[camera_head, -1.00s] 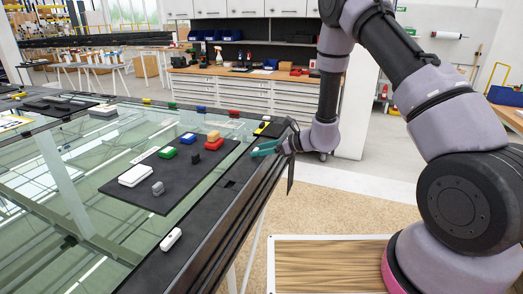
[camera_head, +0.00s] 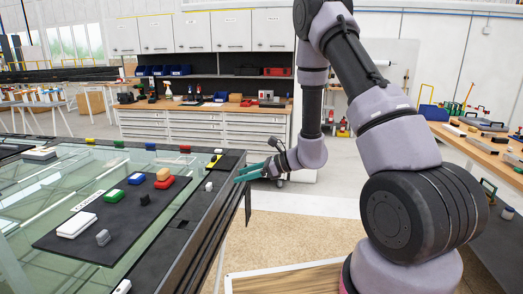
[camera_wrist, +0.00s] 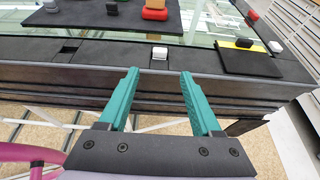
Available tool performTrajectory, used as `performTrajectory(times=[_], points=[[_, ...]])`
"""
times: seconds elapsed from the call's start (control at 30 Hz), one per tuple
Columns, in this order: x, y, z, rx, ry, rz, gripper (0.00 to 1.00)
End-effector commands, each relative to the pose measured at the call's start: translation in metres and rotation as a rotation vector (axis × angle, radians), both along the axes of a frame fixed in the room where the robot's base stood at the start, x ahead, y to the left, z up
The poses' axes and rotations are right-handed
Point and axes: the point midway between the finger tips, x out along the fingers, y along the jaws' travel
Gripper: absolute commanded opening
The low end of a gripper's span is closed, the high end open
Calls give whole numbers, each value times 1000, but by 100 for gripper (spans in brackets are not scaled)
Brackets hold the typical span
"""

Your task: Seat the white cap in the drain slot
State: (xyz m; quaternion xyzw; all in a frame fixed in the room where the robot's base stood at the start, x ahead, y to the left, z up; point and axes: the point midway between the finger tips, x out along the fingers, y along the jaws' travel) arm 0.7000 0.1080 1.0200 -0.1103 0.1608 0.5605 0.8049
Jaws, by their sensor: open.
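A small white cap (camera_head: 209,186) sits on the dark edge rail of the glazed frame; it also shows in the wrist view (camera_wrist: 160,54), just beyond the gap between my fingertips. My gripper (camera_head: 250,172) has teal fingers, spread apart and empty. In the wrist view my gripper (camera_wrist: 159,75) points at the rail, its fingertips on either side of the cap's line, short of it. A dark rectangular opening, seemingly the drain slot (camera_wrist: 70,46), lies in the rail to the left of the cap. The head view shows it faintly (camera_head: 179,223).
A dark mat (camera_head: 75,240) on the glass holds several coloured blocks and a white box (camera_head: 76,225). A dark pad (camera_wrist: 245,62) right of the cap bears a yellow-and-black item (camera_wrist: 244,43) and another white piece (camera_wrist: 275,46). The rail between slot and cap is clear.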

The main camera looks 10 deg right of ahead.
Motion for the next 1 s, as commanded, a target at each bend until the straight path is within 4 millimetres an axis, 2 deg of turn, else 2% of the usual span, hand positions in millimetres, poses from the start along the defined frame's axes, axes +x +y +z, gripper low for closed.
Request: performTrajectory(times=[0.07, 0.17, 0.27, 0.4, 0.47, 0.6, 0.7, 1.0], points=[[-1, 0, 4, -2, -7, 8, 66], [-6, 3, 25, -11, -42, 56, 66], [-20, 5, 64, -42, -114, 152, 66], [-55, 1, 124, -136, -255, 332, 66], [-73, -3, 145, -190, -318, 406, 66], [-111, -21, 187, -346, -472, 560, 66], [-137, -39, 210, -482, -584, 658, 66], [-198, -109, 265, -989, -895, 853, 66]])
